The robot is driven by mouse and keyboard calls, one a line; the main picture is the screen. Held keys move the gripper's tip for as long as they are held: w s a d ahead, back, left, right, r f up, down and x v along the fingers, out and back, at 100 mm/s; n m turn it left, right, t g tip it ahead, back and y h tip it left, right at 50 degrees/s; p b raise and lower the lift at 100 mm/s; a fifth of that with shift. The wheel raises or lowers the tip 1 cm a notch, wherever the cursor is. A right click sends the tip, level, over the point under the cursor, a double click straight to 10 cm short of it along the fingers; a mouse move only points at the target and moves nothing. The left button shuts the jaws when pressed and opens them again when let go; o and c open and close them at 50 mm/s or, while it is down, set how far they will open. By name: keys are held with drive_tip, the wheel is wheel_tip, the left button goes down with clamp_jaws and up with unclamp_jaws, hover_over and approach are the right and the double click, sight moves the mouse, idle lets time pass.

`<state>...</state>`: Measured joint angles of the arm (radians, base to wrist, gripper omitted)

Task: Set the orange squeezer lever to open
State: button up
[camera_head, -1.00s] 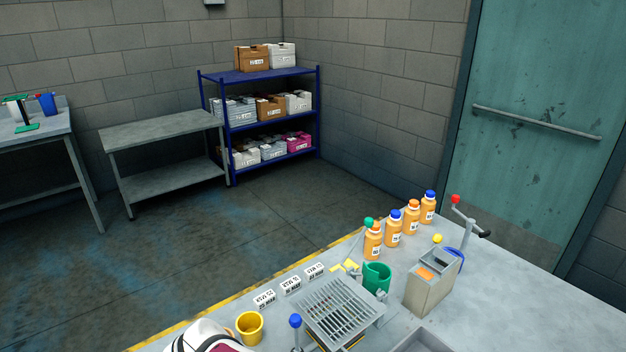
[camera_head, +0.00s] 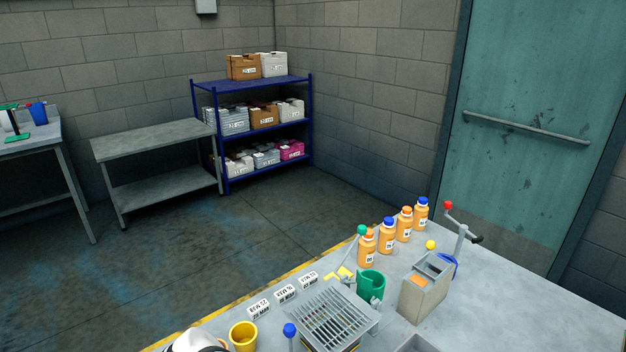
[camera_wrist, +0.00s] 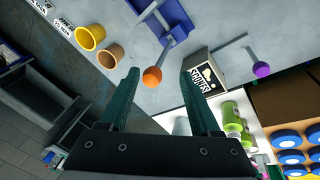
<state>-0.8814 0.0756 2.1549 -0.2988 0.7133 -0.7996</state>
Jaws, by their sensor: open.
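A lever with an orange ball knob (camera_wrist: 152,77) shows in the wrist view, its grey rod joined to a blue device (camera_wrist: 168,20) above it in the picture. I take this to be the orange squeezer lever, though no label on it is readable. My gripper (camera_wrist: 160,76) is open. The orange knob is between its two dark green fingers, closer to the left one; contact cannot be told. The head view does not clearly show this lever or my gripper.
A box with black-and-white lettering (camera_wrist: 205,80) stands beside the right finger, with a purple-knobbed lever (camera_wrist: 261,69) farther right. Yellow (camera_wrist: 90,37) and orange-brown (camera_wrist: 110,55) cups stand left. In the head view, several orange bottles (camera_head: 387,237) line the back of the table.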

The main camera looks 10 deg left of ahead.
drive_tip(key=v, duration=1.4)
drive_tip(key=s+d+f+m+g, duration=0.1)
drive_tip(key=s+d+f+m, duration=0.1)
drive_tip(key=d+m, duration=0.5)
drive_tip(key=s+d+f+m+g, duration=0.1)
drive_tip(key=s+d+f+m, duration=0.2)
drive_tip(key=m, duration=0.6)
drive_tip(key=s+d+f+m+g, duration=0.1)
drive_tip(key=s+d+f+m, duration=0.1)
drive_tip(key=d+f+m, duration=0.4)
drive_tip(key=d+m, duration=0.1)
drive_tip(key=d, duration=0.3)
drive_tip(key=shift+s+d+m, duration=0.35)
drive_tip(key=shift+s+m, duration=0.05)
